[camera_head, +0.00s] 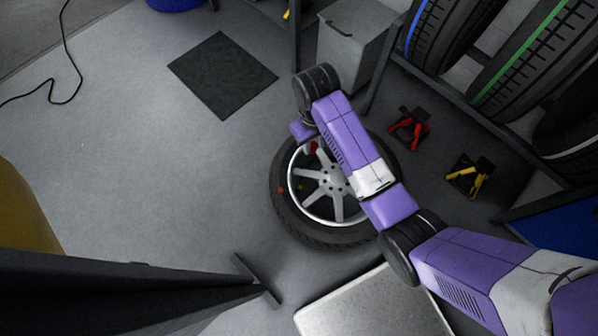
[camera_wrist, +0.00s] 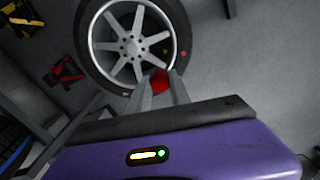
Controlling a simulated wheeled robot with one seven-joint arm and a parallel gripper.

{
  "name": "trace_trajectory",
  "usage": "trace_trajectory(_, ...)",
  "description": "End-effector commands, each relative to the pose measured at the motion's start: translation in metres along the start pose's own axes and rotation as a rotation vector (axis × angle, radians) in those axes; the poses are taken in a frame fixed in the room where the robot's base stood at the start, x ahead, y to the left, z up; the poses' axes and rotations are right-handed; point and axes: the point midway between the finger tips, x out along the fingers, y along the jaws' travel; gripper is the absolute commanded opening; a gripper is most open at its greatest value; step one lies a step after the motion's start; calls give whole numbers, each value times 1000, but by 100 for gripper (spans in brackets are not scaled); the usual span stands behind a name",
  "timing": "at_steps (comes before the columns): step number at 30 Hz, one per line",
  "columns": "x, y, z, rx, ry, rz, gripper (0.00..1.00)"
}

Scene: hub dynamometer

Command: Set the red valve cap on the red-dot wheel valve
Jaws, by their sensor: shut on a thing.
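A red cap (camera_wrist: 160,80) sits between the two grey fingers of my gripper (camera_wrist: 158,88) in the wrist view, and the fingers are shut on it. In the head view the red cap (camera_head: 314,147) shows beside my wrist, over the upper left of the wheel. The wheel (camera_head: 279,206) lies flat on the floor with a silver spoked rim; it also shows in the wrist view (camera_wrist: 98,45). A small red dot (camera_head: 281,189) shows on its left sidewall, and in the wrist view the dot (camera_wrist: 183,53) is right of the rim. The valve itself is too small to make out.
A red jack stand (camera_head: 410,128) and a yellow one (camera_head: 468,177) stand right of the wheel, below a tyre rack (camera_head: 470,105). A grey bin (camera_head: 350,50) stands behind. A metal plate or table (camera_head: 370,305) is in front. The floor left of the wheel is clear around a dark mat (camera_head: 222,75).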

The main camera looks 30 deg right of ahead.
Motion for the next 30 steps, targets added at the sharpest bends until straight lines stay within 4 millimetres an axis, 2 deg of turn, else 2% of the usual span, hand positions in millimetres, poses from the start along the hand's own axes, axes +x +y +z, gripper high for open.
trace_trajectory(1,32,0,-4,-9,0,1,0)
trace_trajectory(6,89,1,-12,-42,0,2,0)
trace_trajectory(24,288,-8,-38,-165,1,-8,0)
trace_trajectory(30,335,-13,-43,-201,2,-14,0)
